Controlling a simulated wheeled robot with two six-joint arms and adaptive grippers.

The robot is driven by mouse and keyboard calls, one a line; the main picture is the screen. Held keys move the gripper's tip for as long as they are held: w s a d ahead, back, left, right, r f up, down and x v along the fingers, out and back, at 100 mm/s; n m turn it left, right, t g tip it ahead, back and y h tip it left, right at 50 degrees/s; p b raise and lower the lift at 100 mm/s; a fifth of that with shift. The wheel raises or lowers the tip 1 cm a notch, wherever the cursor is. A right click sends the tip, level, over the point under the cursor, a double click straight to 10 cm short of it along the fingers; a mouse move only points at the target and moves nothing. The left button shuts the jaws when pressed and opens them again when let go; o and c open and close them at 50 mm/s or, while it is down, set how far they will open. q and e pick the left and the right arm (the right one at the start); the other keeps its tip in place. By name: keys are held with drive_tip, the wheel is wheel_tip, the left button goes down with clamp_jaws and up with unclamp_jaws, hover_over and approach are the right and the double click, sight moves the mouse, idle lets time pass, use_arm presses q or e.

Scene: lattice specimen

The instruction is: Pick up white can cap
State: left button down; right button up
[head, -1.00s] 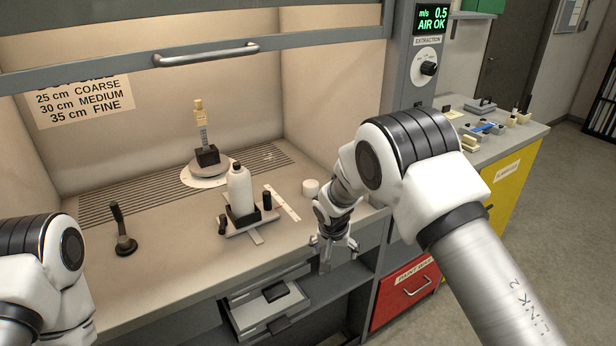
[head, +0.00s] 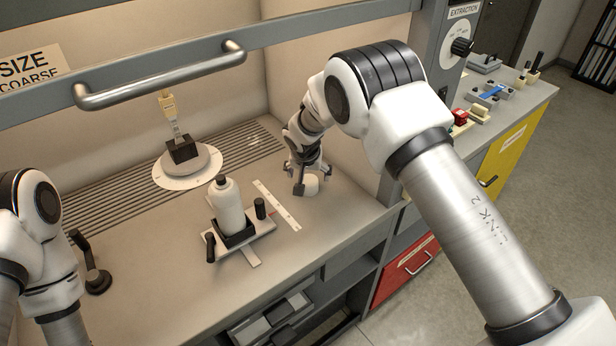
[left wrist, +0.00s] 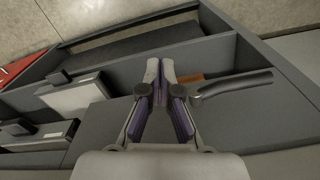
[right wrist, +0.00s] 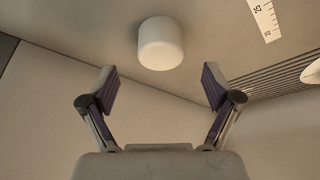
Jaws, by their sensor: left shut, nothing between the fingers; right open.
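The white can cap (right wrist: 160,44) is a short white cylinder on the cabinet's worktop. In the right wrist view it lies ahead of my right gripper (right wrist: 160,88), centred beyond the fingertips and apart from them. My right gripper (head: 308,184) is open and empty. In the head view its fingers partly cover the cap (head: 311,187). The left wrist view shows my left gripper (left wrist: 161,68) shut and empty, with an open drawer area below it. In the head view the left gripper is not visible.
A white bottle (head: 227,206) stands in a holder left of the cap. A white ruler strip (head: 277,205) lies between them. A round stand (head: 187,160) is at the back. A black-handled tool (head: 93,270) is at the left. The cabinet's side wall rises close to the right arm.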

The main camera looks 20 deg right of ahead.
sight(309, 180)
drive_tip(key=p+x, duration=0.1)
drive_tip(key=x, duration=0.4)
drive_tip(key=shift+w+f, duration=0.2)
drive_tip(key=shift+f, duration=0.1)
drive_tip(key=shift+s+r, duration=0.25)
drive_tip(key=shift+c, duration=1)
drive_tip(key=shift+s+r, duration=0.1)
drive_tip(key=c, duration=0.4)
drive_tip(key=shift+c, duration=1.2)
